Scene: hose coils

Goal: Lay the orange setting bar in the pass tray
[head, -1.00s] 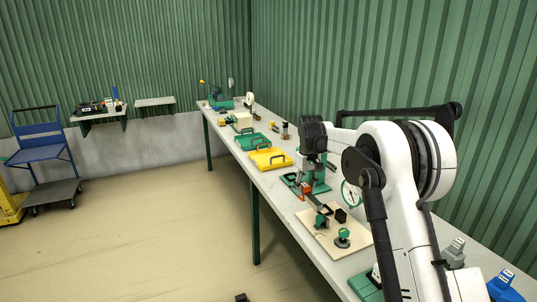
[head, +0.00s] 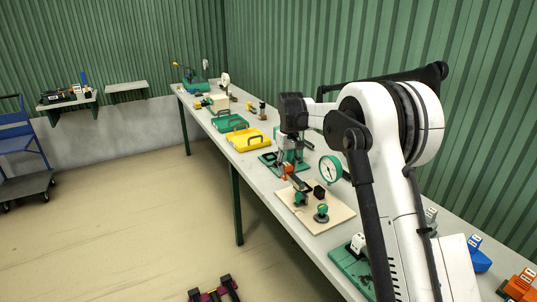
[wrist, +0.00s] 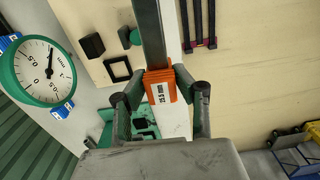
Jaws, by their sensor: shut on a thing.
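The orange setting bar (wrist: 160,87) has an orange end block with a white millimetre label, and a long dark bar runs up from it in the wrist view. My gripper (wrist: 163,96) is shut on the orange block. In the head view my gripper (head: 289,165) holds the bar (head: 299,184) above the bench, near a wooden board. Two trays with handles lie farther along the bench, a yellow tray (head: 238,146) and a green tray (head: 221,128). No label shows which is the pass tray. Both look empty.
The wooden board (head: 335,215) carries green knobs and black pieces. A green-rimmed dial gauge (head: 331,169) stands beside it. Bottles and boxes stand beyond the trays.

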